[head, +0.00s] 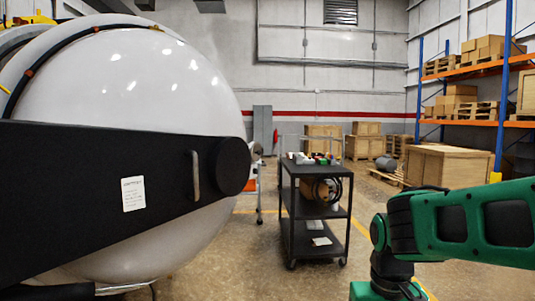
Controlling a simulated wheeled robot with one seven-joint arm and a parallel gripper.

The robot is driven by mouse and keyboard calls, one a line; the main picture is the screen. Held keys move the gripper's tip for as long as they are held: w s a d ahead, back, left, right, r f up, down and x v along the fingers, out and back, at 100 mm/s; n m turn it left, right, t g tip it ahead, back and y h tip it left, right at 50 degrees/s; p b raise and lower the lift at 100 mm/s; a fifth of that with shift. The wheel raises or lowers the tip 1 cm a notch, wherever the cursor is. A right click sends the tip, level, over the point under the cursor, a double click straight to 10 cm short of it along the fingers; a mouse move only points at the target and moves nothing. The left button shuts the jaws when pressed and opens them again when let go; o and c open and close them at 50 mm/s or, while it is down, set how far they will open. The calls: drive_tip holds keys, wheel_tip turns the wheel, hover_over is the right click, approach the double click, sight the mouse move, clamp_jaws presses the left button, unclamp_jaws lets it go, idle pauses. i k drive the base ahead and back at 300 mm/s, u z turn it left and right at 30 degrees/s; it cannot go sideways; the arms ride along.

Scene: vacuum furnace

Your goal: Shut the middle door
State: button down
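A large white domed furnace door (150,95) fills the left of the head view. A wide black arm (75,185) crosses its front and ends in a round black hub (233,166). A grey vertical handle (195,176) stands on the black arm near the hub, beside a white label (132,194). I cannot tell for certain whether this is the middle door or how far it stands open. My green and black arm shows at the lower right, apart from the door. My gripper is outside the view.
A black cart (314,205) with small items and coiled cable stands right of the door. Wooden crates (447,165) and an orange and blue rack (480,68) with boxes stand at the right. Bare floor lies between the door and the cart.

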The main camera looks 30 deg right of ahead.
sight(125, 156)
drive_tip(key=z, duration=0.95)
drive_tip(key=i, duration=2.3)
drive_tip(key=u, duration=0.8)
drive_tip(key=i, duration=0.65)
drive_tip(key=u, duration=0.5)
